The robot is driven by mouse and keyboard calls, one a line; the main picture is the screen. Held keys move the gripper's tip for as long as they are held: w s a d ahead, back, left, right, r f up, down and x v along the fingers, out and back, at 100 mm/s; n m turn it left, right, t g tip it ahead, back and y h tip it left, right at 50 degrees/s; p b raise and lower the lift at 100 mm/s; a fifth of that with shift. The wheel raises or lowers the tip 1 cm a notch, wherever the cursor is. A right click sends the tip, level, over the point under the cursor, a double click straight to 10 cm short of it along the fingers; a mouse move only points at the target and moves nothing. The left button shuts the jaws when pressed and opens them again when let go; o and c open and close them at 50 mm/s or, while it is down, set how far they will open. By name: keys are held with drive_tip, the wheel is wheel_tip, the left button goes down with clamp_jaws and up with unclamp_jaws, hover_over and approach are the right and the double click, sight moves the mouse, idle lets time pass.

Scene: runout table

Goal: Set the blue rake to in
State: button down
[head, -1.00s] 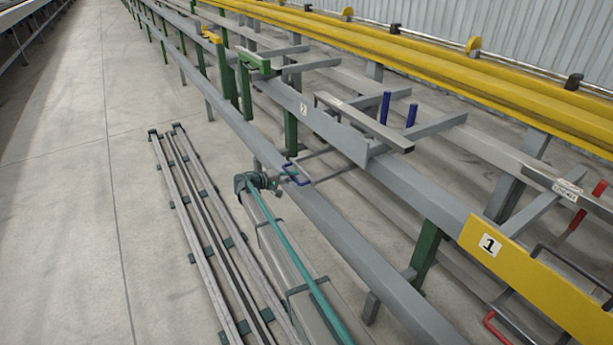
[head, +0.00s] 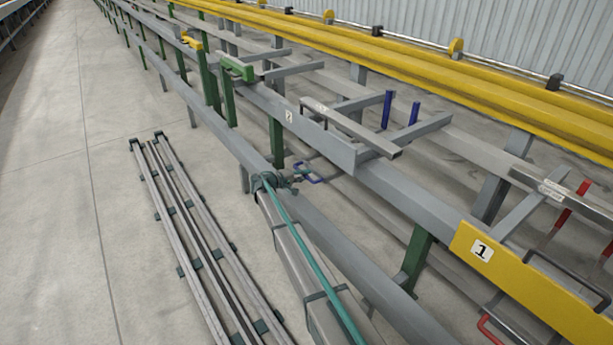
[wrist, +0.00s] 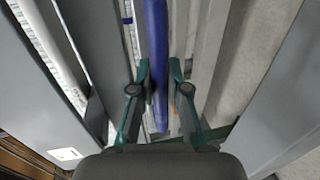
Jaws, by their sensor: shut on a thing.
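The blue rake has a blue handle (head: 311,174) low at the middle of the head view, just past the near grey rail. Two blue posts (head: 387,110) stand further back, beyond the grey beam with the "2" label. My gripper (head: 296,179) is at the handle's near side. In the wrist view the blue handle bar (wrist: 157,60) runs between the two fingers of my gripper (wrist: 160,85), which are shut on it. The handle's rods are partly hidden behind the rails.
The near grey rail (head: 330,232) passes beneath my arm. A yellow plate marked "1" (head: 510,275) and a red handle (head: 490,328) are at lower right. A green block (head: 236,68) sits further along the beam.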

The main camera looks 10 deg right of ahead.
drive_tip(key=shift+w+d, duration=0.1)
drive_tip(key=shift+d, duration=0.05)
drive_tip(key=c, duration=1.1)
unclamp_jaws()
drive_tip(key=shift+d, duration=0.15)
drive_tip(key=shift+c, duration=0.2)
drive_tip(key=v, duration=1.2)
